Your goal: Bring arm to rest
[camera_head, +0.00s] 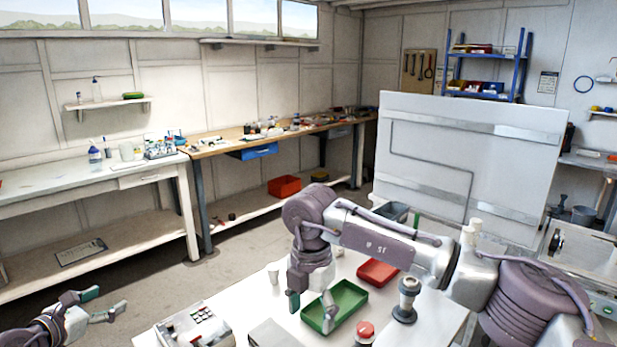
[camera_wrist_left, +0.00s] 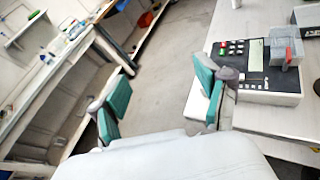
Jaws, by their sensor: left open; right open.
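My left gripper (camera_head: 103,304) is at the lower left of the head view, open and empty, over the floor to the left of the white table. Its two green-padded fingers (camera_wrist_left: 163,100) also show in the left wrist view, spread apart with only floor between them. My right arm reaches in from the right across the white table (camera_head: 240,297). My right gripper (camera_head: 310,304) points down, open, with its fingertips at the left part of the green tray (camera_head: 345,303). I see nothing held in it. Whether its tips touch the tray I cannot tell.
A control box with buttons (camera_head: 196,328) stands at the table's left; it also shows in the left wrist view (camera_wrist_left: 257,66). A red tray (camera_head: 377,272), a red button (camera_head: 365,329) and a dark-based cylinder (camera_head: 406,299) are near the right arm. A large white panel (camera_head: 470,160) stands behind.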

